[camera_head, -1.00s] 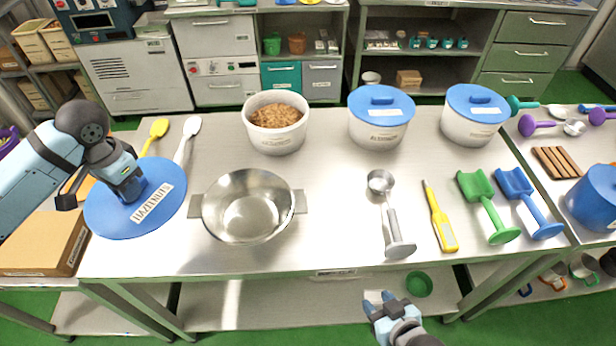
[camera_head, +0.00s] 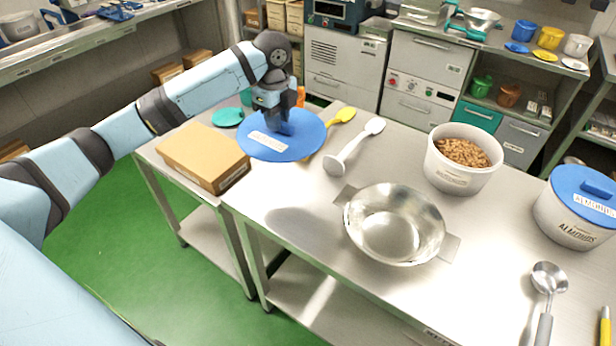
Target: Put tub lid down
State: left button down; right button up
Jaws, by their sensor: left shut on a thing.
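The tub lid (camera_head: 300,146) is a round blue disc with a white label, at the back left end of the steel table. My left gripper (camera_head: 282,128) is above it, shut on its blue handle, which the fingers partly hide. The lid looks level and low over the table; I cannot tell whether it touches the surface. An open white tub (camera_head: 449,178) full of brown nuts stands to the right, without a lid. My right gripper is out of view.
A cardboard box (camera_head: 203,154) lies left of the lid. A yellow utensil (camera_head: 342,115) and a white scoop (camera_head: 352,148) lie close to its right. A steel bowl (camera_head: 394,258) stands in front. The lidded almond tub (camera_head: 566,222) and a metal ladle (camera_head: 547,282) are at the right.

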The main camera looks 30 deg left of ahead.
pick_arm(q)
notch_tip(320, 180, down, 15)
jog(key=shift+r, duration=0.2)
notch_tip(320, 180, down, 4)
jog(key=shift+r, duration=0.1)
jog(key=shift+f, duration=0.35)
jog(key=shift+f, duration=0.1)
jog(key=c, duration=1)
grip_release()
notch_tip(320, 180, up, 12)
jog(key=shift+r, duration=0.15)
